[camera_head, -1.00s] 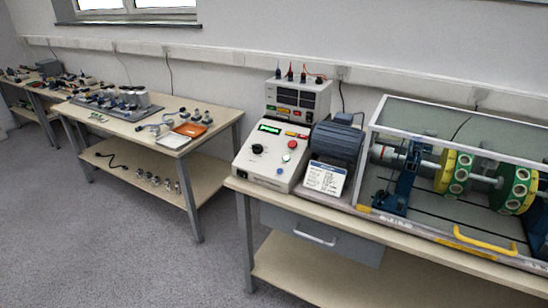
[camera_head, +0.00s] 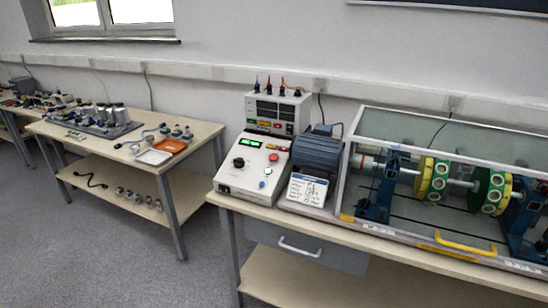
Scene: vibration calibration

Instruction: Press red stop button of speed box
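The speed box (camera_head: 247,173) is a light grey console with a sloped top at the left end of the near workbench. Its top carries a lit green display, a black knob and several small buttons. A red button (camera_head: 273,157) sits on the upper right of the sloped panel. A pale round button is just below it, and a small blue one is lower down. Neither of my grippers is in this view.
A taller meter unit (camera_head: 300,112) with cables stands behind the box. A dark blue motor (camera_head: 318,153) and a label card (camera_head: 307,190) are to its right. A framed clear enclosure (camera_head: 430,240) with rotor discs fills the bench's right. Floor in front is free.

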